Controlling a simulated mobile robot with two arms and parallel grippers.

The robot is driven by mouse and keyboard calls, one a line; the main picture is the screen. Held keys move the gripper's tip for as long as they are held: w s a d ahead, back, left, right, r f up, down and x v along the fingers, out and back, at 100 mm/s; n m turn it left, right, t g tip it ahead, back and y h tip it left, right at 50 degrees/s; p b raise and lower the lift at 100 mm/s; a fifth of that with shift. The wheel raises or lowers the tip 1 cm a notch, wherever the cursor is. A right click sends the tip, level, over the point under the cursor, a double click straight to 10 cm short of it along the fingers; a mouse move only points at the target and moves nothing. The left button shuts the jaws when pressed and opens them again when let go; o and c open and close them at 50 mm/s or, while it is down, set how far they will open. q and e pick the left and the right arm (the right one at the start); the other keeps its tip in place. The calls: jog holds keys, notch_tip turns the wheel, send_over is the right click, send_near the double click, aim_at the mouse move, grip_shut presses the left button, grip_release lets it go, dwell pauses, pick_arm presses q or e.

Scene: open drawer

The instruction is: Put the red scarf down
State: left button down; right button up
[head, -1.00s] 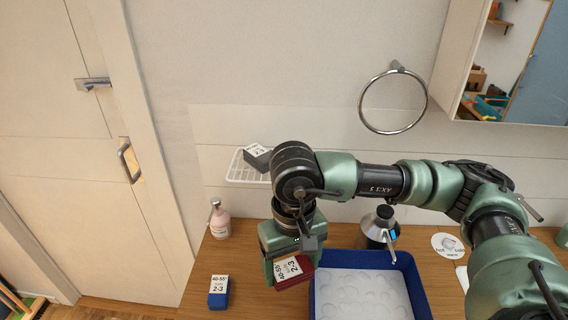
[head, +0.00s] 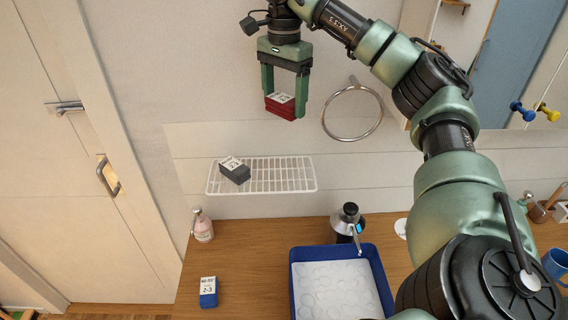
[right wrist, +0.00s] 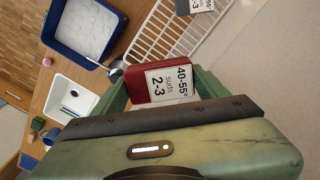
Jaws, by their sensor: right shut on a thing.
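The red scarf (head: 281,107) is a small folded red block with a white label reading 40-55° and 2-3. My right gripper (head: 284,100) is shut on it and holds it in the air in front of the wall, above the white wire shelf (head: 290,186) in the head view. In the right wrist view the red scarf (right wrist: 135,84) sits between the fingers with its label (right wrist: 168,85) facing the camera. My left gripper is not in view.
A grey folded block (head: 235,172) lies on the shelf's left part; its right part is bare. A towel ring (head: 326,121) hangs right of the gripper.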

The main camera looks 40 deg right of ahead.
jog(key=b, duration=0.3)
send_over(284, 173)
notch_tip(284, 173, down, 13)
jog(key=shift+f, duration=0.1)
jog(key=shift+f+p, duration=0.25)
jog(key=shift+p, duration=0.05)
notch_tip(284, 173, down, 4)
jog(key=shift+s+r+p, duration=0.1)
jog(key=shift+r+p, duration=0.05)
jog(key=shift+p, duration=0.4)
jog(key=shift+f, duration=0.45)
jog(key=shift+f, duration=0.1)
jog(key=o, duration=1.4)
